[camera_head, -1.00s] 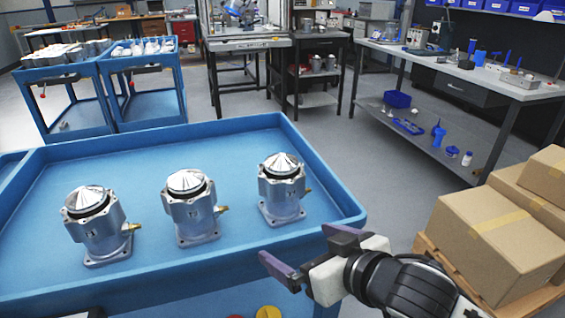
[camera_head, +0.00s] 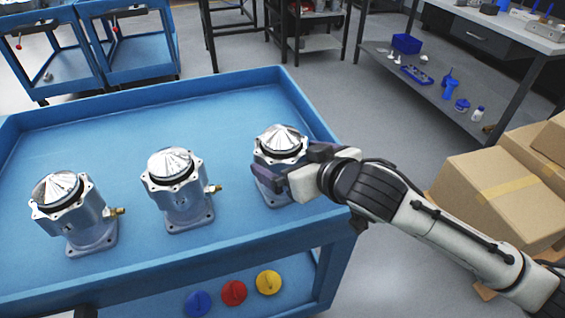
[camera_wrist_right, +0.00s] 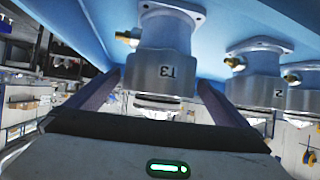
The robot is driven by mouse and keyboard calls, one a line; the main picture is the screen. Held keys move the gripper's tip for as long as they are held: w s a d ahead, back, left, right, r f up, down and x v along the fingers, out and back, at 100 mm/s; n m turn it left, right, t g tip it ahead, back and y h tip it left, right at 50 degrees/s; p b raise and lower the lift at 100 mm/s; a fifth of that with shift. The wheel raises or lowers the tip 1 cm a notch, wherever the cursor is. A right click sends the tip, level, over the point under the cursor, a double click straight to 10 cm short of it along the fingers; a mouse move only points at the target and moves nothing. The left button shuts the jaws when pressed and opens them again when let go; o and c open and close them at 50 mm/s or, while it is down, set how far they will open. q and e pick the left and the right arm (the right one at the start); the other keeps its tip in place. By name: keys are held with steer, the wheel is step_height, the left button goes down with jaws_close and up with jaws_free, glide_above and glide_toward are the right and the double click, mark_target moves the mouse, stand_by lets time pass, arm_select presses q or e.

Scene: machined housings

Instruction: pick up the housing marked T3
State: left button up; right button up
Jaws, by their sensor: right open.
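The housing marked T3 (camera_wrist_right: 172,58) shows its label in the right wrist view, where it appears upside down. In the head view it is the rightmost metal housing (camera_head: 280,141), upright on the blue cart, with a shiny conical top. My right gripper (camera_head: 288,166) is at this housing from the right and partly hides its lower body. In the right wrist view, the open fingers (camera_wrist_right: 160,88) reach along either side of the T3 housing, with gaps visible. My left gripper is not in view.
Two similar housings stand left of it, a middle one (camera_head: 178,190) and a left one (camera_head: 73,208). The blue cart (camera_head: 225,92) has a raised rim. Cardboard boxes (camera_head: 490,205) stand at the right. Blue, red and yellow round pieces (camera_head: 234,292) sit on a lower level.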

steer(key=shift+x, duration=1.95)
steer(key=c, duration=1.6)
steer(key=shift+a+r, duration=0.15)
steer(key=shift+r, duration=0.2)
steer(key=shift+c, duration=1.3)
